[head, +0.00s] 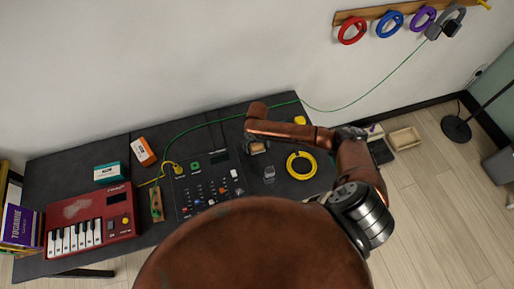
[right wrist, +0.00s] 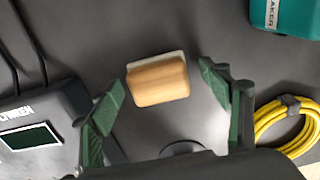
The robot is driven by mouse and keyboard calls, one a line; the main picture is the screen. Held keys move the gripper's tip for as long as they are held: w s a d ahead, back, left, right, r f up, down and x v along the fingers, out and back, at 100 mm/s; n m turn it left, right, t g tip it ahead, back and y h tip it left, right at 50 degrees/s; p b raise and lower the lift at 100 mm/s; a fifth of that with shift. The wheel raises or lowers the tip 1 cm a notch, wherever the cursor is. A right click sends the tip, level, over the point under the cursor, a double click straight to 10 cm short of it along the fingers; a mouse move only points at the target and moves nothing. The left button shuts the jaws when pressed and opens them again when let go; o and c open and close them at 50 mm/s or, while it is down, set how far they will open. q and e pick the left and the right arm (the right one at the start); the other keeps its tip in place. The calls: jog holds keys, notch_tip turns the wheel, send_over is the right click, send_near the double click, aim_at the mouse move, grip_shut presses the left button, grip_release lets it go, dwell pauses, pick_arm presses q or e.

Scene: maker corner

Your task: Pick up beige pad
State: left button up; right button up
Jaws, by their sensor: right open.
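The beige pad (right wrist: 157,82) is a rounded tan block with a pale strip along its far edge. It lies on the dark table top, seen from above in the right wrist view. My right gripper (right wrist: 163,79) is open, with one green-padded finger on each side of the pad and a visible gap on both sides. In the head view, the right gripper (head: 254,137) points down over the table below the end of the copper arm, and the tan pad (head: 259,148) partly shows there. My left gripper is not in view.
A yellow cable coil (head: 301,165) lies right of the pad. A black control panel (head: 205,185) with knobs and a screen is on the left. The right wrist view shows a teal case (right wrist: 285,15) at upper right. A red keyboard (head: 90,220) stands at far left.

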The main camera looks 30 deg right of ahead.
aim_at(256, 147)
jog(key=c, duration=1.2)
jog(key=shift+c, duration=0.2)
jog(key=shift+r, duration=0.55)
jog(key=r, duration=0.3)
jog(key=shift+s+a, duration=0.1)
jog(key=shift+a, duration=0.25)
jog(key=s+a+r, duration=0.7)
jog(key=a+r, duration=0.2)
jog(key=a, duration=0.2)
jog(key=shift+a, duration=0.2)
